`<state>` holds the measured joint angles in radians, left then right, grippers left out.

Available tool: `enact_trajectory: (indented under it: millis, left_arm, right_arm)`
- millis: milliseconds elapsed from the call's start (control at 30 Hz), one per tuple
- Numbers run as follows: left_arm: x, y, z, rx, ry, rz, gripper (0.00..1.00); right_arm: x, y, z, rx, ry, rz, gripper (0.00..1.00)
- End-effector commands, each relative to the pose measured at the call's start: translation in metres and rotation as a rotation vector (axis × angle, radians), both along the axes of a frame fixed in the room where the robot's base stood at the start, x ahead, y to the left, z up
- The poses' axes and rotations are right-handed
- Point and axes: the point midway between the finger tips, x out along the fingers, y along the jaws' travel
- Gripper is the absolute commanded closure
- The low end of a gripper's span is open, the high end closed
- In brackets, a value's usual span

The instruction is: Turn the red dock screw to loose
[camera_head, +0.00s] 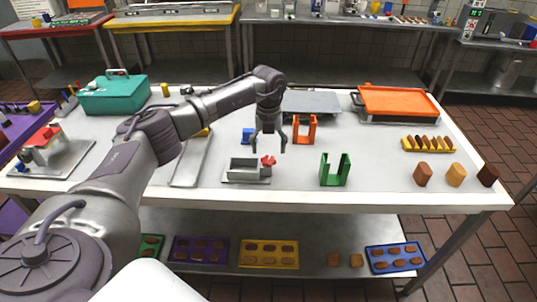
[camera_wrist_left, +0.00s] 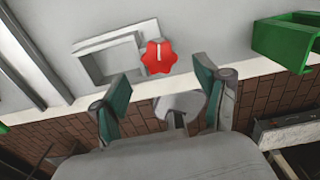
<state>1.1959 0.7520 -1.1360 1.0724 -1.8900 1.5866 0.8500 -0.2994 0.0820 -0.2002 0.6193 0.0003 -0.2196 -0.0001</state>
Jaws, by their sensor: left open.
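The red dock screw (camera_head: 268,160) is a lobed red knob at the right end of a small grey dock (camera_head: 243,178) near the table's front edge. In the left wrist view the knob (camera_wrist_left: 158,57) shows a pale line across its top and sits beside the dock's open rectangular frame (camera_wrist_left: 103,59). My left gripper (camera_head: 269,148) points down just above and behind the knob, apart from it. Its fingers are spread and empty; in the wrist view the fingertips (camera_wrist_left: 160,88) show below the knob in the picture. My right gripper is in neither view.
A green U-shaped holder (camera_head: 335,183) stands to the right of the dock, an orange one (camera_head: 304,143) behind it. A blue block (camera_head: 247,136) lies behind the dock. The table's front edge is close.

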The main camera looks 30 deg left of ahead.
Motion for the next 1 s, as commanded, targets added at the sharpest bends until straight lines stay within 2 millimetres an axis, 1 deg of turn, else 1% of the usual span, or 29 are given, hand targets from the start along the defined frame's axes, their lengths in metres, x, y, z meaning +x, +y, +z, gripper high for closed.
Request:
enact_trajectory:
  millis: [33, 200, 300, 400, 567, 1000]
  left_arm:
    - [0.001, 0.001, 0.013, 0.000, -0.006, 0.001, 0.26]
    - [0.001, 0.000, 0.049, 0.000, -0.005, 0.001, 0.26]
    - [0.001, 0.000, 0.064, 0.000, -0.004, 0.001, 0.26]
    - [0.000, 0.001, 0.075, 0.000, -0.002, 0.001, 0.26]
    - [0.000, 0.001, 0.082, 0.001, -0.002, 0.001, 0.26]
    - [0.000, 0.001, 0.081, 0.001, -0.001, 0.001, 0.26]
  right_arm:
    - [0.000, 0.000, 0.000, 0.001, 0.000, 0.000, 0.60]
    - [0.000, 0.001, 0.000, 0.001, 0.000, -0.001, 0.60]
    - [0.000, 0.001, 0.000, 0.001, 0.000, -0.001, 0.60]
    - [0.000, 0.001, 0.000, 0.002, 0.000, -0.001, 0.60]
    - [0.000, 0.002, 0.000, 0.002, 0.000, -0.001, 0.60]
    - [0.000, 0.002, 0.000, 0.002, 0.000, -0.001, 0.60]
